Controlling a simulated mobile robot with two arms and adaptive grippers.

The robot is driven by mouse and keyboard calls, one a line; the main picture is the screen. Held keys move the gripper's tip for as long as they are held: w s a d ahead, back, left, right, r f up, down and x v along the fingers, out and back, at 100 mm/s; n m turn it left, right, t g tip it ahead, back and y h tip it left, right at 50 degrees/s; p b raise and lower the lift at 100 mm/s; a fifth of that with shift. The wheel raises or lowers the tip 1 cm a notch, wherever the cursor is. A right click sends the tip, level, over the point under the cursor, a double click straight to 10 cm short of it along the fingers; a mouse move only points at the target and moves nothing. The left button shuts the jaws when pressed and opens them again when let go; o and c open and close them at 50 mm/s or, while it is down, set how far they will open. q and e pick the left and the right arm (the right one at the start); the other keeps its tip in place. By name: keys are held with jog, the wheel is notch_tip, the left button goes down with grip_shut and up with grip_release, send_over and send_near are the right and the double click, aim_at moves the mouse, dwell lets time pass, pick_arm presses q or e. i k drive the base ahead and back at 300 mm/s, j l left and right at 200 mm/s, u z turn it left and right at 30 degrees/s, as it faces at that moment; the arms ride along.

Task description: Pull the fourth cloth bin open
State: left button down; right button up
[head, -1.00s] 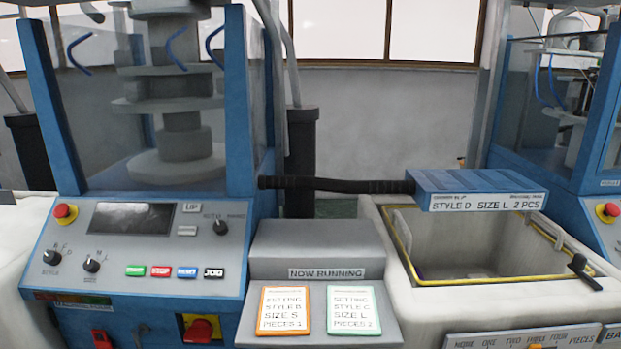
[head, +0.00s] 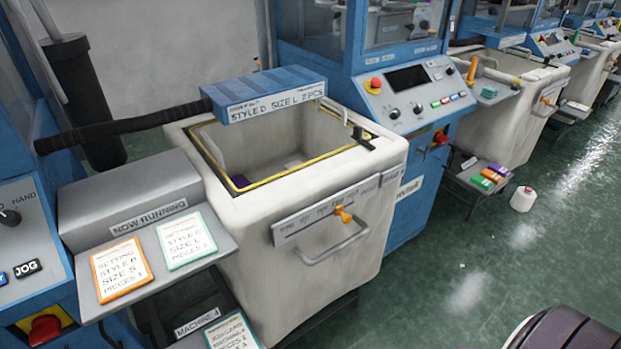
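The bin stands between two blue machines.
A NOW RUNNING stand with an orange card (head: 121,269) and a green card (head: 187,240) is left of the bin. More machines and another cream bin (head: 508,110) recede right. A low rack of coloured blocks and a white cone (head: 523,199) stand near open green floor (head: 470,270).

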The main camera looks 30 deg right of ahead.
aim_at(294, 258)
jog(key=z, duration=1.1)
jog(key=k+j, duration=0.25)
jog(key=k+u, duration=0.05)
